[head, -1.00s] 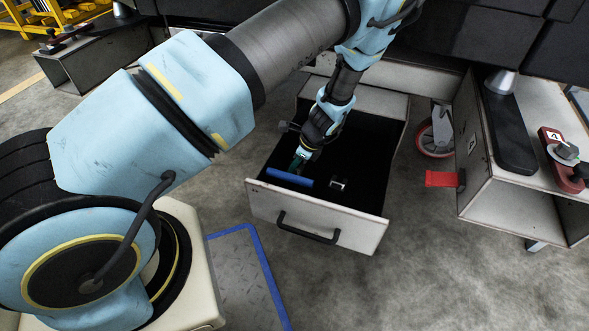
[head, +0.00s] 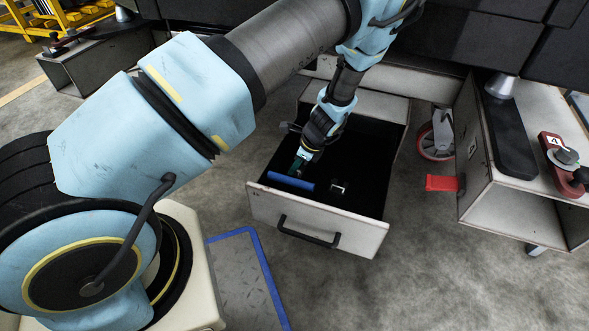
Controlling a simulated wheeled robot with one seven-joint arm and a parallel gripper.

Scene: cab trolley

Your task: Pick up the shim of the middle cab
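An open pale drawer (head: 325,222) with a black inside and a dark handle stands out under the middle cab. A blue bar (head: 291,182), perhaps the shim, lies in the drawer near its front left. My gripper (head: 299,165) points down into the drawer, just behind the blue bar. A small green part shows at its fingertips. I cannot tell whether the fingers touch the bar, or whether they are open or shut. My wrist hides part of the drawer's left side.
A small metallic piece (head: 339,188) lies in the drawer, right of the bar.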

